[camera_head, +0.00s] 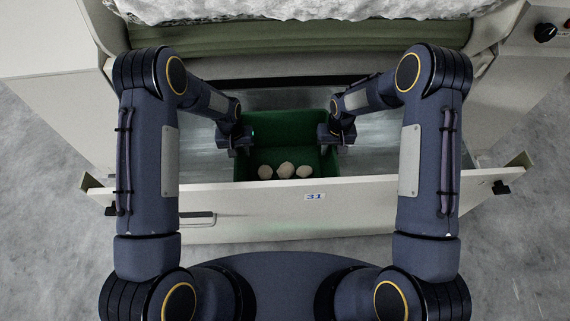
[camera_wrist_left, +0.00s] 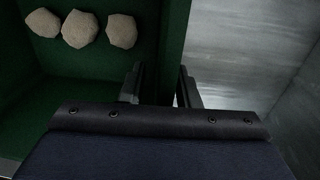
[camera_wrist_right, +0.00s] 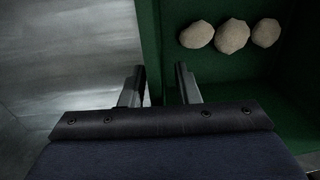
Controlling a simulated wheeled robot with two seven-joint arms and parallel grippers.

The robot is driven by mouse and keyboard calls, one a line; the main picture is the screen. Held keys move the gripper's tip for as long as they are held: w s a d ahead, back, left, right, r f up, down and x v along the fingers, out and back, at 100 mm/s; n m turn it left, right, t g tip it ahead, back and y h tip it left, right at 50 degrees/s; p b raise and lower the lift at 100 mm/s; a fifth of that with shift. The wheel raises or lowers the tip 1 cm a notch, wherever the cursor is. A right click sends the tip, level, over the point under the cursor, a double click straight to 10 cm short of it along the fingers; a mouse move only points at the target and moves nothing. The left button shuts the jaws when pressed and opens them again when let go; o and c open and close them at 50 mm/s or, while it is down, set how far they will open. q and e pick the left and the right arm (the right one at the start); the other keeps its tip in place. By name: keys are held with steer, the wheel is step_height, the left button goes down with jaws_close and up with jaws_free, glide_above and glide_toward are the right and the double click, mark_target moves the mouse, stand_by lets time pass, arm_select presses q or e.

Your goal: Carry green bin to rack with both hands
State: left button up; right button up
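The green bin (camera_head: 285,125) sits inside the pulled-out drawer, with several pale, rounded lumps (camera_head: 285,170) in it. My left gripper (camera_head: 234,148) is at the bin's left wall, and my right gripper (camera_head: 336,146) is at its right wall. In the left wrist view, the bin wall (camera_wrist_left: 172,45) runs between the two fingers (camera_wrist_left: 160,82), with a gap beside it. In the right wrist view, the bin wall (camera_wrist_right: 149,45) likewise runs between the parted fingers (camera_wrist_right: 158,82). Both grippers look open around the walls. The rack cannot be made out.
The drawer's pale front panel (camera_head: 360,203), marked 31, stands between my base and the bin. Bare metal drawer floor (camera_head: 195,160) lies on both sides of the bin. The machine with white fibre (camera_head: 300,8) is behind. Grey floor (camera_head: 520,240) is open at the right.

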arm_select(q)
jaws_close()
arm_select(e)
jaws_close()
stand_by(1.3)
